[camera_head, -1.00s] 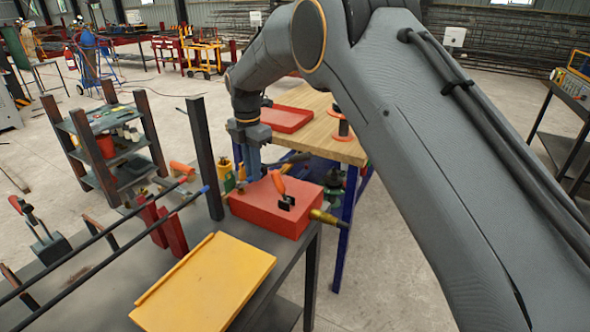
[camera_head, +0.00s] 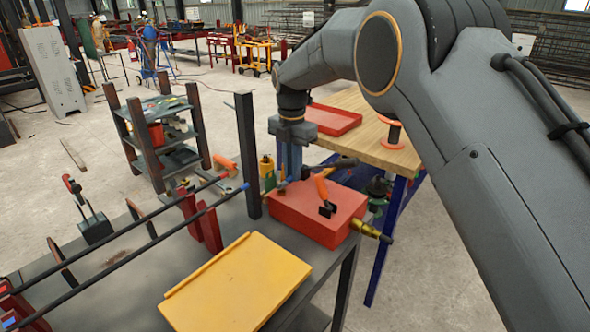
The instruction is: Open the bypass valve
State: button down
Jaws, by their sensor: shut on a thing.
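A red box-shaped unit (camera_head: 318,222) sits at the far end of the dark steel table. It has an orange lever (camera_head: 322,188) with a black block on top and a brass fitting (camera_head: 370,231) on its right side. My gripper (camera_head: 291,180) points straight down at the box's back left edge, left of the orange lever. Its fingers are close together, shut on a small part at the box, taken as the bypass valve handle. The fingers hide most of that part, and I cannot tell how far it is turned.
A yellow plate (camera_head: 240,285) lies in front of the box. A dark post (camera_head: 247,155) stands left of my gripper. Two long bars (camera_head: 140,238) cross the table at left. A wooden-top bench (camera_head: 375,140) with a red tray (camera_head: 333,119) is behind.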

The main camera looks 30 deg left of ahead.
jog(key=c, duration=1.7)
grip_release()
jog(key=shift+s+a, duration=0.15)
jog(key=shift+s, duration=0.05)
jog(key=shift+w, duration=0.15)
jog(key=shift+r, duration=0.3)
notch_tip(320, 180, up, 7)
jog(key=shift+r+b, duration=0.1)
jog(key=shift+b, duration=0.65)
